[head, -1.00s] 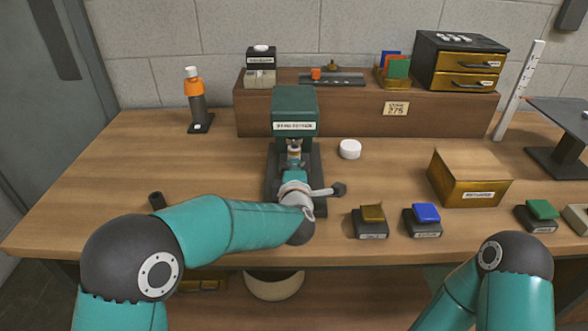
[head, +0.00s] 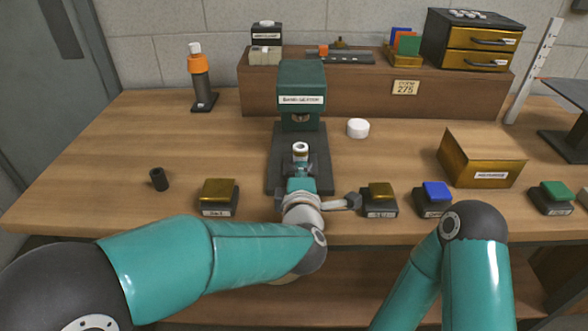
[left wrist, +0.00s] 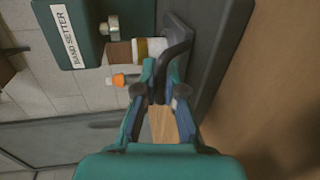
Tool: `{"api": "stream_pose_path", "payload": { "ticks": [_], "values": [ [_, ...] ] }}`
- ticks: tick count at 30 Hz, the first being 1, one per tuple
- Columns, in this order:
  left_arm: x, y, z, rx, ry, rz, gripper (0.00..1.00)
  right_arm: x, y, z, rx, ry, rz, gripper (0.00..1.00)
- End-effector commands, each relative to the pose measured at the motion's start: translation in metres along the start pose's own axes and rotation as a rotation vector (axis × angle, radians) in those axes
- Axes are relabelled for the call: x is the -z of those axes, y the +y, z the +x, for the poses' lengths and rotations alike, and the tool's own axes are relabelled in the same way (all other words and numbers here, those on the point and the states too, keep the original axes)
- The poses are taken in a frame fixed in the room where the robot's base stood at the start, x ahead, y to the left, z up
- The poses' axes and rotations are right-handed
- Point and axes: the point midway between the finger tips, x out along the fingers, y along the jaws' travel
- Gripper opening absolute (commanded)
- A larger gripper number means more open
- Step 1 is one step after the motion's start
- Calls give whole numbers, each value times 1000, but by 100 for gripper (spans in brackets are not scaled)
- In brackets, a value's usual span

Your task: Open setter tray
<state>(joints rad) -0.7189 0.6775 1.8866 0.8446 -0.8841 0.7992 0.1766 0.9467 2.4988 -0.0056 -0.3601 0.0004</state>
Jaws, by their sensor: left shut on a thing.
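The band setter (head: 300,97) has a green head over a dark base and stands mid-table; it also shows in the left wrist view (left wrist: 66,30). A small part with a white ring top (head: 300,149) stands upright on the setter's tray, in front of the head. In the left wrist view, this banded brown, white and yellowish part (left wrist: 140,51) sits beside a dark curved handle (left wrist: 178,55). My left gripper (head: 301,172) is at the front of the setter; its fingers (left wrist: 161,80) are shut on that handle. My right gripper is out of view.
A small black cylinder (head: 159,179) lies left. A white round piece (head: 358,128) and a gold box (head: 482,160) stand right.

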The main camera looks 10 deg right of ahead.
Motion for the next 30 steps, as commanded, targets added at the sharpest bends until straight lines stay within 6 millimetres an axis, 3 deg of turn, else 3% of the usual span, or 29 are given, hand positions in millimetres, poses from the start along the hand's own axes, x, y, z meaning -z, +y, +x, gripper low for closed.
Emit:
{"api": "stream_pose_path", "payload": {
  "ticks": [5,6,10,20,30],
  "values": [
    [-2,-4,0,9,-7,4,0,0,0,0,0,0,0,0],
    [-2,-4,0,9,-7,4,15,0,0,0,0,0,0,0],
    [-2,-3,0,8,-6,4,34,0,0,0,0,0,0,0],
    [-2,-1,-1,4,-4,2,34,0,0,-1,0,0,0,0],
    [-2,-2,-45,4,-8,3,34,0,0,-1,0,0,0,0]
  ]
}}
